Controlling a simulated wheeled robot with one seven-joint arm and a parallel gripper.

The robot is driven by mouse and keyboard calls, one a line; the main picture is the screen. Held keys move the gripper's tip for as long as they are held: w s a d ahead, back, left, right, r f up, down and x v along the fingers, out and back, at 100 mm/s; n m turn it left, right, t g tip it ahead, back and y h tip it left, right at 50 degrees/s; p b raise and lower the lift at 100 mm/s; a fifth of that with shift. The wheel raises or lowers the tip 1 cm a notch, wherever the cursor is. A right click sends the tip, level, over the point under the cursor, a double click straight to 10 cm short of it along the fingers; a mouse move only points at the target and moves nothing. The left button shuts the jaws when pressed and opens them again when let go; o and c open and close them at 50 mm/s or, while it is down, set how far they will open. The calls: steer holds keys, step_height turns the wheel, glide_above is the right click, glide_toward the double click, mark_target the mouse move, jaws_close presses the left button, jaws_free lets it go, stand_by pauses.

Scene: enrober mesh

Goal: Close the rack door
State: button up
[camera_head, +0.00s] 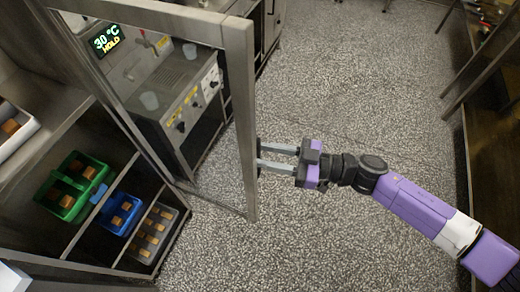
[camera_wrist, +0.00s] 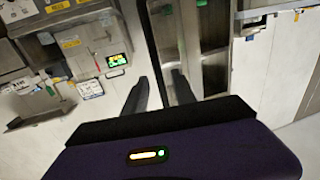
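The rack door (camera_head: 240,100) is a metal-framed glass panel standing open, its free upright edge out over the floor. The rack (camera_head: 68,235) is at the lower left, with its shelves exposed. My gripper (camera_head: 261,157) is level with the door's free edge, just right of it, fingers pointing left. Its two fingers are apart. Fingertips are at or very near the frame; I cannot tell whether they touch. In the wrist view, the gripper's fingers (camera_wrist: 159,80) are also apart, with metal uprights beyond them. No handle can be made out clearly.
A green crate (camera_head: 48,201), a blue crate (camera_head: 109,224) and a grey tray (camera_head: 133,252) hold brown blocks on the rack. A machine (camera_head: 185,110) shows through the glass. A green display (camera_head: 105,40) reads 30 °C HOLD. The speckled floor (camera_head: 340,80) is clear.

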steer(key=shift+w+a, duration=0.1)
steer(key=shift+a, duration=0.85)
steer(key=shift+c, duration=0.4)
jaws_close()
stand_by(0.4)
